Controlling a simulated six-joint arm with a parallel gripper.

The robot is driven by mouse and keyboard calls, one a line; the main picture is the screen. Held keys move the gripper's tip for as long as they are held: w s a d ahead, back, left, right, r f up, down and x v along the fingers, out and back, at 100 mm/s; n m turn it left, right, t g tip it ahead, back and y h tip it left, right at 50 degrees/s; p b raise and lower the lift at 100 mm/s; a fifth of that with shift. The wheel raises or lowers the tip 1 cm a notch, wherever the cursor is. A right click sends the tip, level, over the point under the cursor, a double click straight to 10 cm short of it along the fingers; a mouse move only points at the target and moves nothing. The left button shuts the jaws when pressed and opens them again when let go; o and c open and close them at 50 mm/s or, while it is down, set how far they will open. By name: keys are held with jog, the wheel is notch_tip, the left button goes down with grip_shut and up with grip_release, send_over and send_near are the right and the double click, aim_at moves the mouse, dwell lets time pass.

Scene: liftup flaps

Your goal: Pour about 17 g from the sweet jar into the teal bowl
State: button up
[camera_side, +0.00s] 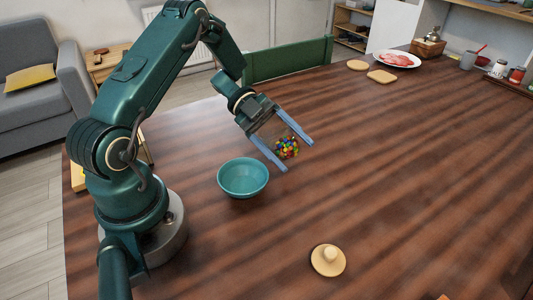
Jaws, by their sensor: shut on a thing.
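The teal bowl (243,180) sits on the wooden table in front of my arm, and its visible inside looks empty. My gripper (290,154) is shut on the sweet jar (276,136), holding it to the upper right of the bowl in the picture. The jar is clear, with colourful sweets (287,148) gathered toward its lower right part. The jar's outline is faint between the two blue-grey fingers, so its exact tilt is hard to tell. No sweets show in the air or on the table.
A round cream lid with a knob (328,260) lies on the table at the front. A white plate with pink food (397,59) and two coasters (382,76) are at the back. The table's middle and right are clear. A green chair back (288,59) stands behind the far edge.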

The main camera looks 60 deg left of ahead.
aim_at(273, 145)
jog(key=shift+s+m, duration=0.35)
jog(key=shift+m, duration=0.05)
jog(key=shift+s+r+m+t, duration=0.1)
jog(key=shift+r+m+t, duration=0.55)
jog(key=shift+m+t, duration=0.05)
jog(key=shift+f+m+t+h, duration=0.2)
jog(key=shift+m+t+h, duration=0.05)
jog(key=shift+m, duration=0.4)
jog(key=shift+f+m+t+h, duration=0.15)
jog(key=shift+m+t+h, duration=0.1)
jog(key=shift+m, duration=1)
jog(key=shift+s+r+m+t+h, duration=0.3)
jog(key=shift+s+r+m+t, duration=0.1)
jog(key=shift+s+m, duration=0.3)
jog(key=shift+s+r+m+t+h, duration=0.1)
jog(key=shift+r+m+t+h, duration=0.25)
jog(key=shift+m, duration=0.45)
jog(key=shift+r, duration=0.1)
jog(key=shift+s+f+m, duration=0.25)
jog(key=shift+f+m, duration=0.15)
jog(key=shift+m, duration=0.5)
jog(key=shift+s+d+r+m+t+h, duration=0.1)
jog(key=shift+s+r+m+t+h, duration=0.15)
jog(key=shift+m, duration=0.25)
jog(key=shift+s+r+m+h, duration=0.15)
jog(key=shift+m+h, duration=0.15)
jog(key=shift+m, duration=0.2)
dwell(1.5)
